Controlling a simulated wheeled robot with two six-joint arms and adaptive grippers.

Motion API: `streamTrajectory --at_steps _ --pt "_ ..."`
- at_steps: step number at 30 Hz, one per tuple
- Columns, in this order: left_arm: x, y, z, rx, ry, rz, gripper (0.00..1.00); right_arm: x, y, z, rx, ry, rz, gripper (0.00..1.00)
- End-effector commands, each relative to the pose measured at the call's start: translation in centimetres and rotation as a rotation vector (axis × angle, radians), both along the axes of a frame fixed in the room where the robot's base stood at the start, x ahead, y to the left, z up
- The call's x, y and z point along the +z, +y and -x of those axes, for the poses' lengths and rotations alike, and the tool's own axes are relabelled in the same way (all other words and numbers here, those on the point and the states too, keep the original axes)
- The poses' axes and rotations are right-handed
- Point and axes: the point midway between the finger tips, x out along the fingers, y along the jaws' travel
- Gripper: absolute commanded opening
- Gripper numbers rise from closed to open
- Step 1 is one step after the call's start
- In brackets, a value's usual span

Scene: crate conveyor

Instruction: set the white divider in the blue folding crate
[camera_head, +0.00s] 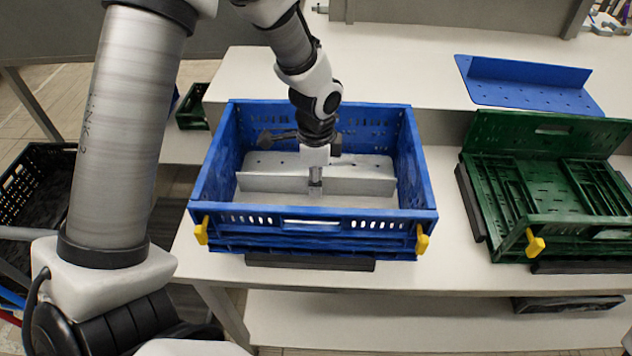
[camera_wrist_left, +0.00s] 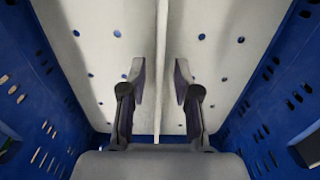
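The blue folding crate (camera_head: 310,217) stands unfolded on the white bench with its walls up. The white divider (camera_head: 268,183) is inside it, its upright wall running left to right and its holed base toward the crate floor. I cannot tell whether the base touches the floor all along. My left gripper (camera_head: 316,184) reaches down into the crate at the divider's middle. In the left wrist view its fingers (camera_wrist_left: 160,82) stand on either side of the divider wall (camera_wrist_left: 160,50), with a gap on both sides. My right gripper is not in view.
A green crate (camera_head: 545,222) stands to the right on the bench. A blue holed L-shaped piece (camera_head: 525,85) lies on the raised surface behind. Yellow latches (camera_head: 422,239) stick out at the blue crate's front. A black crate (camera_head: 38,185) is at the far left.

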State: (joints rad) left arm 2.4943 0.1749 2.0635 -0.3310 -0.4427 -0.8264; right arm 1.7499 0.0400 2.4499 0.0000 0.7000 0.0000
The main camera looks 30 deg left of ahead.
Motion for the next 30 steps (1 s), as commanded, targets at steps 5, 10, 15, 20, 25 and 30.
streamTrajectory --at_steps 5,10,15,20,25,30 --pt "4.7 0.0 -0.1 0.001 -0.008 0.0 0.31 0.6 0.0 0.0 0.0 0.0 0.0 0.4" --pt "8.7 0.0 -0.1 0.0 -0.004 0.0 0.31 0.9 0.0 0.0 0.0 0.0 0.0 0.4" --pt "10.7 0.0 0.0 0.001 -0.002 0.0 0.31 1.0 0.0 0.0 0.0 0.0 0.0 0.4" --pt "10.9 0.0 0.0 0.0 -0.001 -0.001 0.31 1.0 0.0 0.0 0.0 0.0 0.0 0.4" --pt "10.8 0.0 0.0 0.0 -0.001 -0.001 0.31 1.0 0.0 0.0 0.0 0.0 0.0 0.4" --pt "10.8 0.0 0.0 0.0 -0.001 -0.001 0.31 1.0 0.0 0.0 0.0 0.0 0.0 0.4"
